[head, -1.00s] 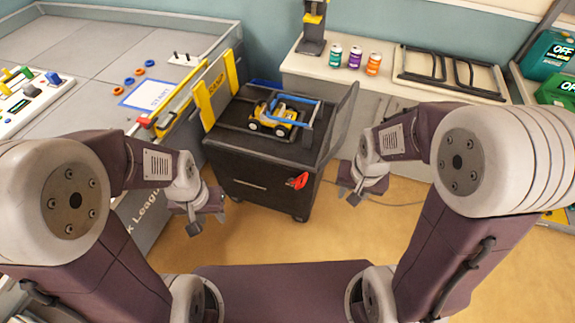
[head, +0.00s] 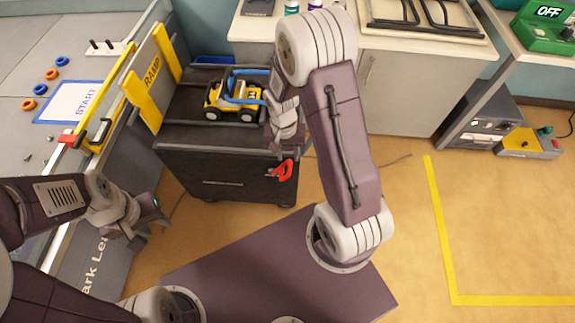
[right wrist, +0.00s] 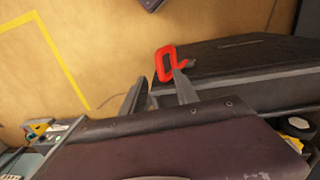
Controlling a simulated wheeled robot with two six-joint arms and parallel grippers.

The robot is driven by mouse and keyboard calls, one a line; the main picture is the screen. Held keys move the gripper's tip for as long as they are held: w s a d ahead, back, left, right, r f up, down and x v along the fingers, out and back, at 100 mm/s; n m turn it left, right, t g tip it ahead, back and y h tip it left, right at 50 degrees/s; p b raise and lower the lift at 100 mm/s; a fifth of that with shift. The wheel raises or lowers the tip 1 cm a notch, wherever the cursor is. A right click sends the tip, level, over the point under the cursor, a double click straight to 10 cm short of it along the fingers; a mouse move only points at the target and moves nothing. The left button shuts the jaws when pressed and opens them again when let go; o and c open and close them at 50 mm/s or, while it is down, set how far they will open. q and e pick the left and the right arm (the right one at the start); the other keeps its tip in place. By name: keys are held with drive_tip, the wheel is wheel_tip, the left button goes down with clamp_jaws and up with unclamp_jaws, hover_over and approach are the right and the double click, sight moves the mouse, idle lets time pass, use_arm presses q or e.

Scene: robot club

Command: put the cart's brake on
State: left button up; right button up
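The dark cart (head: 225,178) stands in front of me with a red brake lever (head: 283,170) at the upper right of its front face. The lever also shows in the right wrist view (right wrist: 166,63), just beyond my fingertips and nearer the right-hand finger. My right gripper (head: 287,148) hangs just above the lever at the cart's front right corner. My left gripper (head: 152,228) is empty and looks open, low and left of the cart.
A yellow toy truck (head: 233,96) rides on the cart's top. A yellow RAMP board (head: 153,78) and the grey arena table (head: 50,110) flank the cart on the left. A white cabinet (head: 400,85) stands behind. The floor at the right is clear, with yellow tape (head: 441,230).

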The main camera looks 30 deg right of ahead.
sight(290, 168)
drive_tip(key=f, duration=0.2)
drive_tip(key=f+b, duration=0.1)
drive_tip(key=f, duration=0.3)
drive_tip(key=shift+s+d+f+b, duration=0.2)
drive_tip(key=shift+d+f+b, duration=0.05)
drive_tip(key=shift+b, duration=0.05)
drive_tip(key=shift+w+f, duration=0.1)
drive_tip(key=shift+f, duration=0.25)
clamp_jaws()
idle(0.7)
